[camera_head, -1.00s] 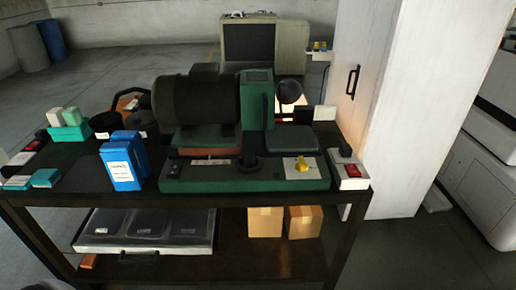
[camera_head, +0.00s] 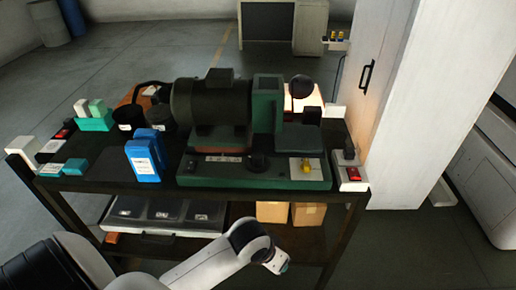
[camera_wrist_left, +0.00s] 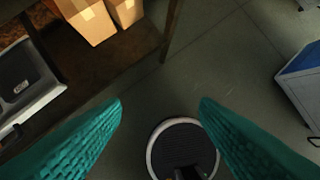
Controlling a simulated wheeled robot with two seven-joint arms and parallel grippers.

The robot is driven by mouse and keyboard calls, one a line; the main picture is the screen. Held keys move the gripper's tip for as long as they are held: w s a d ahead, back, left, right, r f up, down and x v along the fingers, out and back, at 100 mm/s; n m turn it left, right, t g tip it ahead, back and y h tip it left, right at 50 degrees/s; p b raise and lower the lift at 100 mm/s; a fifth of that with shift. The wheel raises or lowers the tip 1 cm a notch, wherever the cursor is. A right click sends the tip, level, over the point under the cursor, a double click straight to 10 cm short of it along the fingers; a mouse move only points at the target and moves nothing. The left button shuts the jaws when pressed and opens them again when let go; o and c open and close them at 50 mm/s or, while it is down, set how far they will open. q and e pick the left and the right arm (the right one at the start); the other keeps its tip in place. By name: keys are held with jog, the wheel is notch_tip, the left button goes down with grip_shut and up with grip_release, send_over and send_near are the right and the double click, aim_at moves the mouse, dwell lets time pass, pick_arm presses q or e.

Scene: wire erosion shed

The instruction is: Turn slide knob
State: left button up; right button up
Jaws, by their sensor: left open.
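The green machine (camera_head: 225,177) stands on the dark bench, with a dark motor on top. A round black knob (camera_head: 258,162) sits at the middle of its front base. A yellow knob (camera_head: 305,166) sits on a white plate to the right. I cannot tell by a label which is the slide knob. My left arm reaches in from the lower left, below the bench top in the picture, its wrist in front of the lower shelf. My left gripper (camera_wrist_left: 161,103) is open and empty, teal fingers apart over the floor. The wrist view shows neither knob. My right gripper is not in view.
A blue box (camera_head: 143,160) stands left of the machine; a red-switch box (camera_head: 351,176) is at the bench's right end. The lower shelf holds cardboard boxes (camera_head: 273,211) and a grey case (camera_head: 163,213). A white cabinet (camera_head: 411,110) rises behind at right.

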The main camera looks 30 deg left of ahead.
pick_arm(q)
jog(key=w+a+r+n, duration=0.1)
jog(key=w+a+r, duration=0.1)
jog(key=w+r, duration=0.5)
jog(key=n+y, duration=0.4)
jog(key=n, duration=0.4)
send_near(258, 156)
jog(key=p+x, duration=0.3)
jog(key=x, duration=0.6)
jog(key=shift+f, duration=0.2)
jog(key=c, duration=1)
jog(key=shift+o, duration=0.2)
